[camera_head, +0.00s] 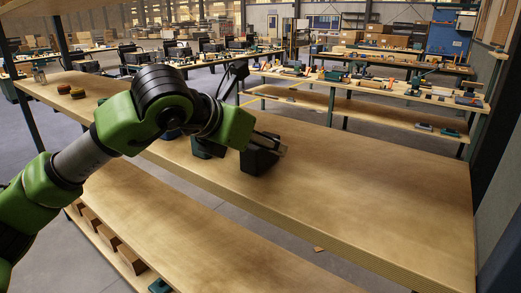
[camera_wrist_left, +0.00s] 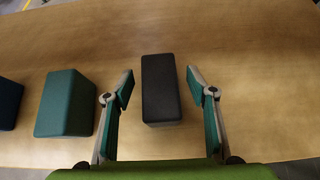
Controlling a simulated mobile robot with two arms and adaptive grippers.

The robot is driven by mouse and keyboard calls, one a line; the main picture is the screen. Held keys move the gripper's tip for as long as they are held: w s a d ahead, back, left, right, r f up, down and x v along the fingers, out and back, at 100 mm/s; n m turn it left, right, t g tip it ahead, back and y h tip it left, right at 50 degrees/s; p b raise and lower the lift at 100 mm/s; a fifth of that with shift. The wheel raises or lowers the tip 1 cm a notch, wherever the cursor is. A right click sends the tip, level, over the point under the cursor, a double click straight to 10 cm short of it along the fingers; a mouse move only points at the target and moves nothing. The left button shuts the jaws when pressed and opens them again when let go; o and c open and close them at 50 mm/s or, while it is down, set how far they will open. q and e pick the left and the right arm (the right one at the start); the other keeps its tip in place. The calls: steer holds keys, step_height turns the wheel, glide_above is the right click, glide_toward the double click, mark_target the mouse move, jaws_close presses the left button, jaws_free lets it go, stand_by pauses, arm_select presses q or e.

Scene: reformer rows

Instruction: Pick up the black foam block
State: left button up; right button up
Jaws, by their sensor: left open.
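The black foam block (camera_wrist_left: 160,90) lies on the wooden tabletop in the left wrist view, between the two fingers of my left gripper (camera_wrist_left: 160,84). The fingers are spread, with a gap on each side of the block, and do not touch it. In the head view my left gripper (camera_head: 272,142) is over the table, and a dark block (camera_head: 259,162) shows just below it, partly hidden. My right gripper is out of view.
A green block (camera_wrist_left: 66,104) stands left of the black one, with a dark blue block (camera_wrist_left: 8,104) beyond it at the edge. The tabletop (camera_head: 370,195) is bare to the right. Small round items (camera_head: 77,93) sit at the far left.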

arm_select(q)
steer(key=c, duration=1)
steer(key=shift+r, duration=0.1)
